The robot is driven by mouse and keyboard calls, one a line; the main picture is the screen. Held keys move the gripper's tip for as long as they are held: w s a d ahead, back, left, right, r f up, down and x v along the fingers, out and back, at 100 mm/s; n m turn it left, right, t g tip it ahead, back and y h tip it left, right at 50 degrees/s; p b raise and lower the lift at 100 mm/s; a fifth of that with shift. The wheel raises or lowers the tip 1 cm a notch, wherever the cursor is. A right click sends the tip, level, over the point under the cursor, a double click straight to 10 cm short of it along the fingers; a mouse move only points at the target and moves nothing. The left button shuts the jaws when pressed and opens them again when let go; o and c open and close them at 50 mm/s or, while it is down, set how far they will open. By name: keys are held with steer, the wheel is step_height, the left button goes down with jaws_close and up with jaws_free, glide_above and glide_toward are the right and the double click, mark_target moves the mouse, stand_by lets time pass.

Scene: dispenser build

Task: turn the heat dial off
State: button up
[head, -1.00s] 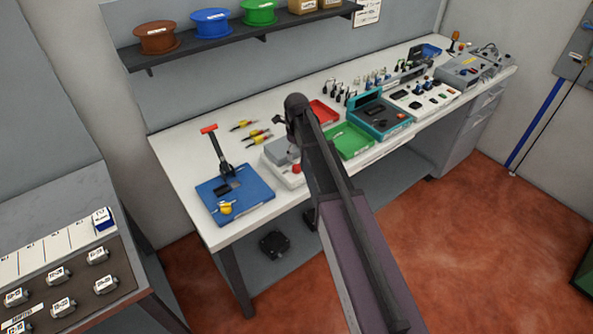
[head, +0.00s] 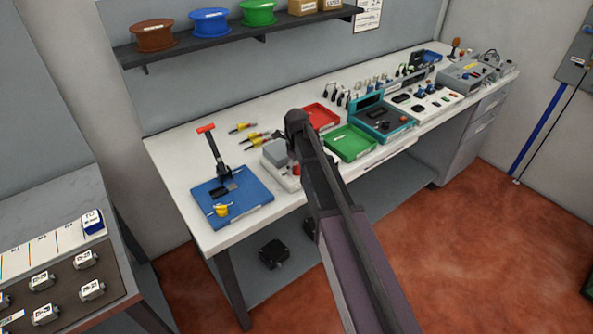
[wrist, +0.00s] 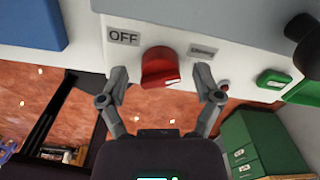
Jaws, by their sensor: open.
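The heat dial is a red knob (wrist: 160,68) on the front of a pale housing in the wrist view. An OFF label (wrist: 123,37) is at its upper left, and a second small label (wrist: 204,50), too small to read, is at its upper right. My gripper (wrist: 161,80) is open, with one finger on each side of the knob; I cannot tell whether either touches it. In the head view the grey-white dial unit (head: 279,158) stands on the bench, partly hidden by my arm, and my gripper is hidden there.
A blue board with a red-handled press (head: 255,195) is left of the unit. Red (head: 322,116) and green (head: 350,143) trays are to the right.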

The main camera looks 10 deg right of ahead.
stand_by(0.3)
steer(key=c, duration=1.1)
steer(key=shift+c, duration=0.2)
steer(key=shift+n, duration=0.4)
steer(key=n, duration=1.1)
steer(key=shift+s+f, duration=0.1)
steer(key=n, duration=0.6)
steer(key=shift+n, duration=0.4)
steer(key=n, duration=0.5)
steer(key=shift+n, duration=0.3)
